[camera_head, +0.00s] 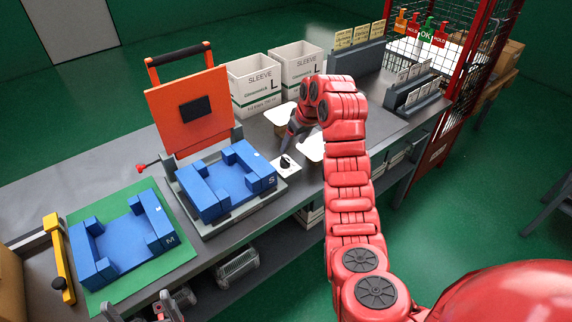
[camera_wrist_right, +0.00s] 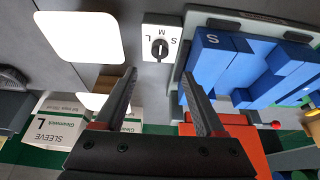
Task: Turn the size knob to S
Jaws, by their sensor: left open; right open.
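The size knob (camera_head: 285,162) is a black dial on a white plate, right of the blue fixture marked S. In the right wrist view the knob (camera_wrist_right: 160,48) shows with the letters S, M and L beside it. Its grip looks roughly in line with M, but I cannot tell which end is the pointer. My right gripper (camera_head: 288,143) is open and empty, close behind and above the knob; its fingers (camera_wrist_right: 165,88) are apart from it. My left gripper (camera_head: 140,309) is open at the bottom edge of the head view, partly cut off.
The blue S fixture (camera_head: 243,158) sits in a grey press with a raised orange lid (camera_head: 190,135). A blue M fixture (camera_head: 155,215) lies on a green mat (camera_head: 180,250). Sleeve boxes (camera_head: 256,82) stand behind. A white pad (camera_wrist_right: 80,37) lies beside the knob plate.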

